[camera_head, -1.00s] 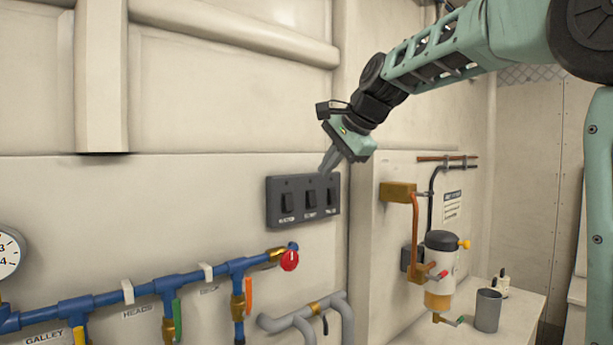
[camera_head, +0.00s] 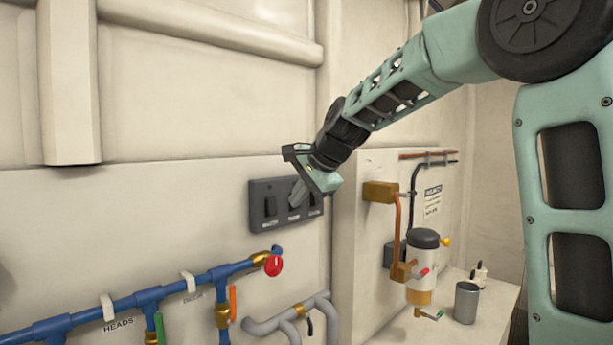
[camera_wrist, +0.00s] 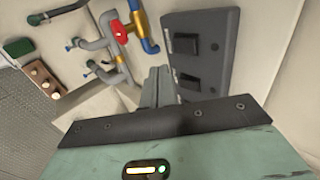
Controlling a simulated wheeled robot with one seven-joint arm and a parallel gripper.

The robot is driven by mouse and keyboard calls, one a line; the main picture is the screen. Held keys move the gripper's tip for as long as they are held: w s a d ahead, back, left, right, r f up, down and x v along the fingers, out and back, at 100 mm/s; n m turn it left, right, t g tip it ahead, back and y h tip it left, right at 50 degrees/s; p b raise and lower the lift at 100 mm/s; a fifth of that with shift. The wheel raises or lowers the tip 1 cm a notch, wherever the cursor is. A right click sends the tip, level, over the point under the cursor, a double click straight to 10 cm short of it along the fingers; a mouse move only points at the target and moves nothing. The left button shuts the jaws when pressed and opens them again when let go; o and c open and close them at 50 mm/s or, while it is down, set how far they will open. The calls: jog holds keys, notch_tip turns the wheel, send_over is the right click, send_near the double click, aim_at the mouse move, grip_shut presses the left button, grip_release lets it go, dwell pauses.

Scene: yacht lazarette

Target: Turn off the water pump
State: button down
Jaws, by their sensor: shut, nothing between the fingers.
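A dark grey switch panel (camera_head: 262,213) with three black rocker switches is fixed to the cream wall. The left switch (camera_head: 270,206) shows clear; my gripper covers part of the middle one, and the right one (camera_head: 315,199) shows beside it. My gripper (camera_head: 295,196) is shut and empty, its fingertips in front of the middle of the panel. I cannot tell whether they touch it. In the wrist view the shut fingers (camera_wrist: 158,88) lie beside the panel (camera_wrist: 217,50), where two switches show. The labels are too small to read.
Blue pipes (camera_head: 150,297) with a red knob (camera_head: 273,265) run below the panel. A filter unit (camera_head: 423,265) and a grey cup (camera_head: 466,302) are further right.

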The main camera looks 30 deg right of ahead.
aim_at(274, 206)
jog(key=w+f+p, duration=0.1)
jog(key=w, duration=0.1)
jog(key=w+f+p, duration=0.1)
jog(key=w+a+p, duration=0.1)
jog(key=w, duration=0.1)
jog(key=shift+w+f, duration=0.35)
jog(key=shift+f, duration=0.05)
jog(key=shift+f, duration=0.1)
jog(key=f+b, duration=0.1)
jog(key=b, duration=0.2)
jog(key=shift+w+t+b, duration=0.15)
jog(key=shift+t+b, duration=0.25)
jog(key=shift+r+p, duration=0.5)
jog(key=shift+p, duration=0.05)
jog(key=shift+r, duration=0.15)
jog(key=shift+w+r+p, duration=0.1)
jog(key=shift+r+p, duration=0.6)
jog(key=shift+r, duration=0.05)
jog(key=shift+f, duration=0.1)
